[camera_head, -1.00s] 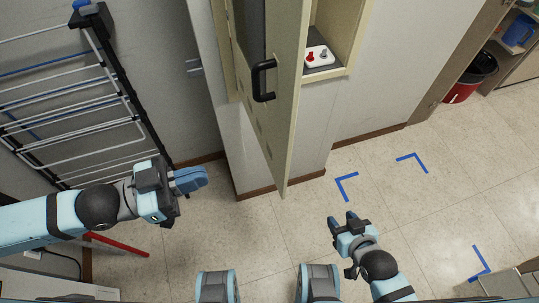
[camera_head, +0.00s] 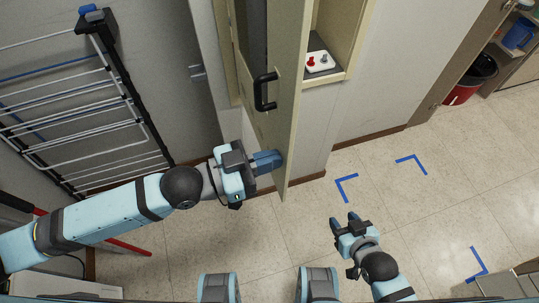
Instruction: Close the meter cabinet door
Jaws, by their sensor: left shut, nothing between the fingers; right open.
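The meter cabinet door (camera_head: 283,125) is beige and stands swung open, seen nearly edge-on, with a black handle (camera_head: 263,91) on its left face. The cabinet (camera_head: 345,62) is open to its right, with a white panel with a red knob and a grey knob (camera_head: 319,62) inside. My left gripper (camera_head: 278,160) is shut and empty, its blue fingertips at the lower part of the door's left face, below the handle. They seem to touch it, but I cannot be sure. My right gripper (camera_head: 346,220) is open and empty above the floor, right of the door.
A drying rack (camera_head: 85,110) leans on the left wall. A red bar (camera_head: 128,246) lies low at left. Blue tape corners (camera_head: 346,186) mark clear floor at right. A dark red bin (camera_head: 470,80) stands at the upper right.

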